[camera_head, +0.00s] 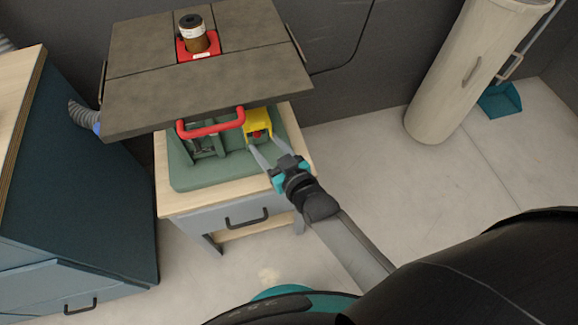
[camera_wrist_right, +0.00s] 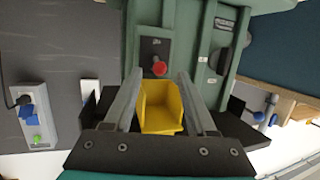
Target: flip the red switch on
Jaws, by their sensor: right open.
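The red switch (camera_wrist_right: 159,69) is a small round red piece on a dark plate on the green machine (camera_wrist_right: 210,50). In the head view the switch (camera_head: 257,134) shows just under a yellow cover (camera_head: 258,119). In the right wrist view the yellow cover (camera_wrist_right: 161,106) stands out from the panel, between my fingers. My right gripper (camera_head: 260,146) is open in front of the cover, and its fingers (camera_wrist_right: 158,76) lie on either side of it. I cannot tell whether they touch it. My left gripper is not in view.
A red handle (camera_head: 211,124) sits left of the cover. A wooden-topped cabinet (camera_head: 75,180) stands left. A wall socket box (camera_wrist_right: 30,115) shows in the wrist view.

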